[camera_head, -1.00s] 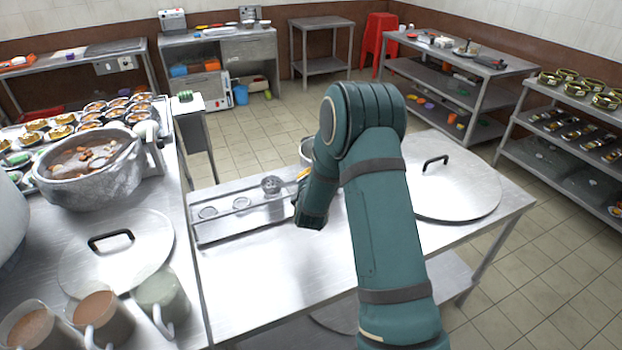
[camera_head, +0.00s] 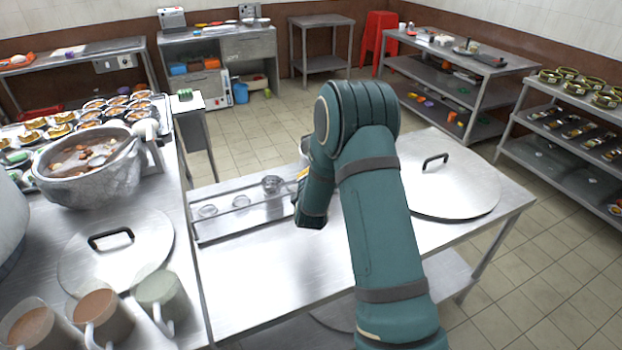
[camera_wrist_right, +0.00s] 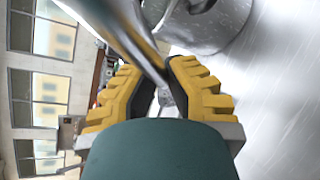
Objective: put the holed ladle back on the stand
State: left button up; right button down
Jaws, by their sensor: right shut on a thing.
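My right gripper (camera_wrist_right: 165,92) has its yellow fingers shut on a shiny metal handle, which I take to be the holed ladle (camera_wrist_right: 138,42); it runs up and left out of the wrist view. In the head view the gripper is mostly hidden behind my green arm, with a bit of yellow (camera_head: 302,174) showing. A small round metal bowl, seemingly the ladle's head (camera_head: 272,184), is just left of it, over the right part of the long metal stand (camera_head: 240,230). Whether it touches the stand I cannot tell. My left gripper is out of view.
A large lid (camera_head: 455,185) lies right of my arm. A pot is partly hidden behind the arm. On the left counter are a stone soup pot (camera_head: 85,185), another lid (camera_head: 150,240) and several mugs. The table front is clear.

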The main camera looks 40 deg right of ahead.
jog(key=shift+f, duration=0.2)
jog(key=c, duration=1.1)
grip_release()
jog(key=shift+o, duration=0.2)
jog(key=v, duration=1.2)
